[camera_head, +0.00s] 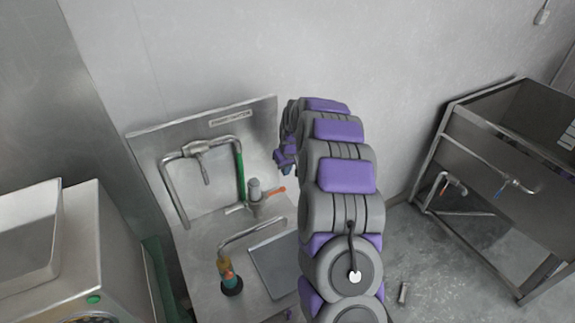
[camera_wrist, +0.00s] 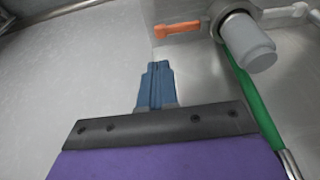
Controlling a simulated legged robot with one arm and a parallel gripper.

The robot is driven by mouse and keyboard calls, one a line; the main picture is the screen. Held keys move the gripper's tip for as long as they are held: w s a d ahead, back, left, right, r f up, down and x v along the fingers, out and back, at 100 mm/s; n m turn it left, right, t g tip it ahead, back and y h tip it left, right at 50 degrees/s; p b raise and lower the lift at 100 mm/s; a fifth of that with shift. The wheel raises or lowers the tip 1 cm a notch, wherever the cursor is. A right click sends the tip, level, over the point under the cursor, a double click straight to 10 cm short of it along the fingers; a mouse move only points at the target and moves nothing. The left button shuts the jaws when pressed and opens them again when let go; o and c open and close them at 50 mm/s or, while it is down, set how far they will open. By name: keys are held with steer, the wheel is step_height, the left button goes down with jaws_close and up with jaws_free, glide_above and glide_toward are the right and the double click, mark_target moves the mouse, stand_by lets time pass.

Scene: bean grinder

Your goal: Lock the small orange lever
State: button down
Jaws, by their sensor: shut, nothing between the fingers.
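The small orange lever (camera_head: 275,192) sticks out to the right of a grey valve (camera_head: 255,194) on the steel sink unit. In the wrist view the orange lever (camera_wrist: 178,30) points left from the valve body (camera_wrist: 247,42), near the top of the picture. My gripper (camera_wrist: 157,68) shows its blue fingers together, with nothing between them. The fingertips are apart from the lever, below and slightly left of it in the wrist view. In the head view my gripper (camera_head: 285,168) is partly hidden by my arm, near the right edge of the backsplash.
A green hose (camera_head: 240,172) and a curved steel pipe (camera_head: 172,190) stand left of the valve. A bent spout (camera_head: 245,235) and an orange-and-green fitting (camera_head: 228,272) are in front. A metal frame table (camera_head: 450,150) stands at the right. A white-topped machine (camera_head: 35,235) is at the left.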

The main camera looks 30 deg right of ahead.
mark_target(281, 188)
steer(key=x, duration=0.2)
steer(key=b+x, duration=0.1)
steer(key=x, duration=0.2)
steer(key=s+a+x, duration=0.1)
steer(key=x, duration=0.1)
steer(key=shift+a+f+b, duration=0.1)
steer(key=shift+f+b, duration=0.2)
steer(key=shift+f, duration=0.2)
steer(key=shift+d, duration=0.5)
steer(key=shift+a, duration=0.3)
steer(key=shift+w+f+y, duration=0.15)
steer(key=shift+y, duration=0.15)
